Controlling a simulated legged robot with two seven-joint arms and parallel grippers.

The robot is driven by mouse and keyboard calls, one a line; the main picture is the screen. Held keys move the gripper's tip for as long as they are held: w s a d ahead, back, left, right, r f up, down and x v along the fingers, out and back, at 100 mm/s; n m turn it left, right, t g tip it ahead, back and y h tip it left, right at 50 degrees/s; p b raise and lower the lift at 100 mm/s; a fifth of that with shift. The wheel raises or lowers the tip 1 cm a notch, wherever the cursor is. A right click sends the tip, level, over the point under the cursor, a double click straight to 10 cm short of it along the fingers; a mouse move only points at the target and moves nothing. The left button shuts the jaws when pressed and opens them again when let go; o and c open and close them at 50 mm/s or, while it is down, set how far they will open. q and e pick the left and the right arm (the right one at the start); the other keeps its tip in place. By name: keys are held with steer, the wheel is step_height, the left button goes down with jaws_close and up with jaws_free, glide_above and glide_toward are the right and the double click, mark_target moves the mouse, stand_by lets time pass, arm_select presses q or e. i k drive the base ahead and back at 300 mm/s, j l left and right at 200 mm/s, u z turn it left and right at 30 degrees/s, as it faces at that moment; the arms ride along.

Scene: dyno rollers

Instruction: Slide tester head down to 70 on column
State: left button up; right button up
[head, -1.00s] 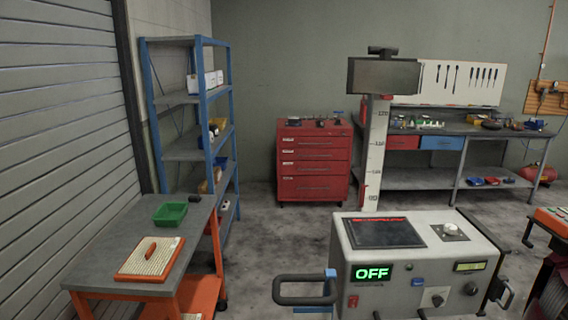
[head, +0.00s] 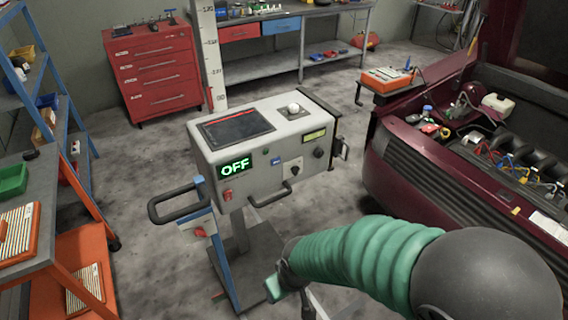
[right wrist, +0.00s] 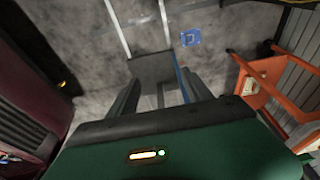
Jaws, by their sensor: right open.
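The tester's white, numbered column (head: 209,50) stands behind its grey console (head: 262,135) in the head view. A red marker (head: 209,97) shows low on the column. The console has a dark screen and a lit green OFF display (head: 235,167). My right arm comes in from the lower right in a green sleeve. My right gripper (head: 285,290) is low in front of the console, apart from the column. In the right wrist view its open fingers (right wrist: 158,95) hold nothing. My left gripper is not in view.
A dark red car with its engine bay open (head: 450,165) stands at the right. A grey and orange bench (head: 50,200) is at the left. A red tool cabinet (head: 152,70) and a workbench (head: 290,45) stand behind. Bare floor lies between the console and the car.

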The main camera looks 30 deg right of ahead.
mark_target(286, 140)
steer(key=i+l, duration=0.1)
steer(key=l, duration=1.05)
steer(key=i+l, duration=0.15)
steer(key=l, duration=0.45)
